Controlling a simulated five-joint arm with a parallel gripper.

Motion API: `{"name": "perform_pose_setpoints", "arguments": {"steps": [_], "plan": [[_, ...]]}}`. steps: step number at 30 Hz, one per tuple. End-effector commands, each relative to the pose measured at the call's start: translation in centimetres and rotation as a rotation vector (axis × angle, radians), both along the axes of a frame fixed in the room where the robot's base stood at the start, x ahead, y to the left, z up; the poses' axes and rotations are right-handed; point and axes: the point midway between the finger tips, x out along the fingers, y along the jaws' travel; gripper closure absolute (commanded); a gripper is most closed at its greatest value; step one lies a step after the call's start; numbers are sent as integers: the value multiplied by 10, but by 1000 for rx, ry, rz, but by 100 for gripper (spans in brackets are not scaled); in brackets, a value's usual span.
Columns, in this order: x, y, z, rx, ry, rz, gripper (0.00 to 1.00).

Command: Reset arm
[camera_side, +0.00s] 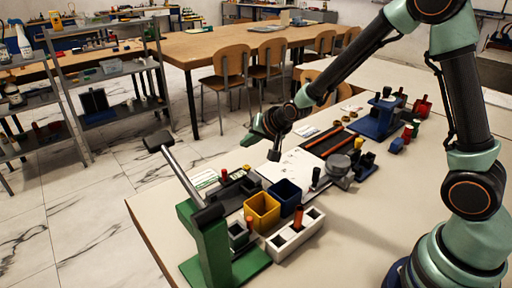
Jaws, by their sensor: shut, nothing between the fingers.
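My gripper (274,152) is at the end of my green and black arm, which reaches in from the right. It points down above the white sheet (290,178) near the far edge of the work table. The gripper is shut and empty. It is apart from the rig parts around it; its height over the sheet is hard to tell.
A green stand with a lever (208,243) rises at the front left. Yellow (262,210) and blue (286,197) bins and a white block with slots (296,236) stand beside it. A grey round device (340,170) and a blue stand (377,121) are to the right.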

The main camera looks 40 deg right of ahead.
Motion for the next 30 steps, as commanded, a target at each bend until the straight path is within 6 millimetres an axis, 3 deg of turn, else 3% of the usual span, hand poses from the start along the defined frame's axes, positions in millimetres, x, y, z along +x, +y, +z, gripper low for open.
{"name": "perform_pose_setpoints", "arguments": {"steps": [7,11,21,30], "plan": [[-3,-1,6,-11,3,9,100],[-16,-4,28,-57,21,49,100],[-98,-16,97,-248,127,245,100],[-185,-24,127,-393,222,437,100]]}}
